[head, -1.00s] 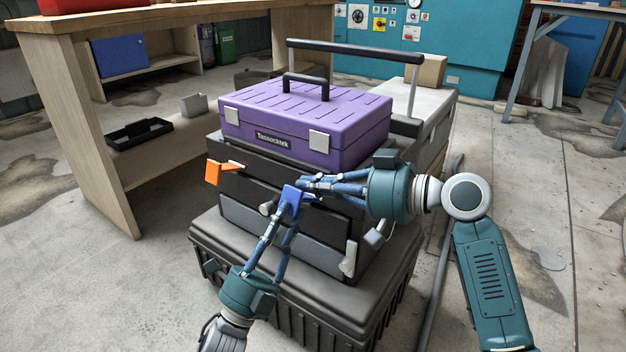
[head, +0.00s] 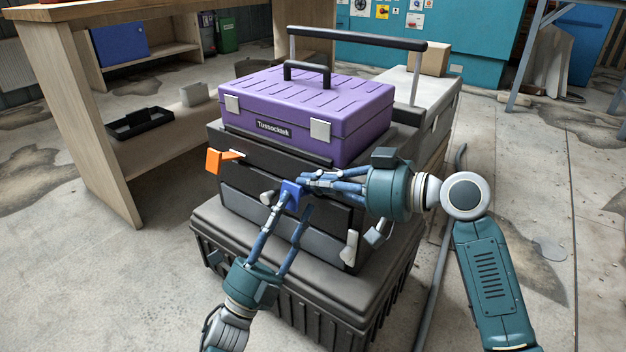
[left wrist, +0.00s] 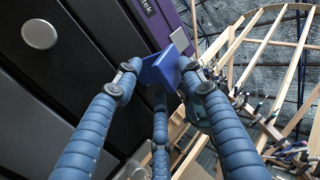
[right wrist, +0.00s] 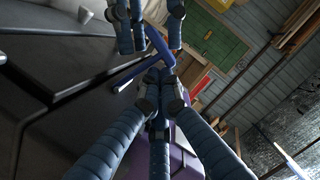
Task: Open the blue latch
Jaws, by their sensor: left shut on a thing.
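The blue latch (head: 291,193) is on the front of the dark drawer case (head: 240,185), below the purple toolbox (head: 305,112). My left gripper (head: 284,202) reaches up to it from below. In the left wrist view the blue latch (left wrist: 160,68) sits between the left fingertips, which are shut on it. My right gripper (head: 312,181) comes in from the right, its fingers together with nothing seen in them. Its tips are close beside the latch. In the right wrist view the blue latch (right wrist: 150,50) shows just past these tips; whether they touch it is unclear.
An orange latch (head: 222,160) sticks out at the case's left, and a pale grey latch (head: 350,246) at its lower right. The case stands on a large black crate (head: 330,292). A wooden bench (head: 110,150) is at left. The floor at right is mostly clear.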

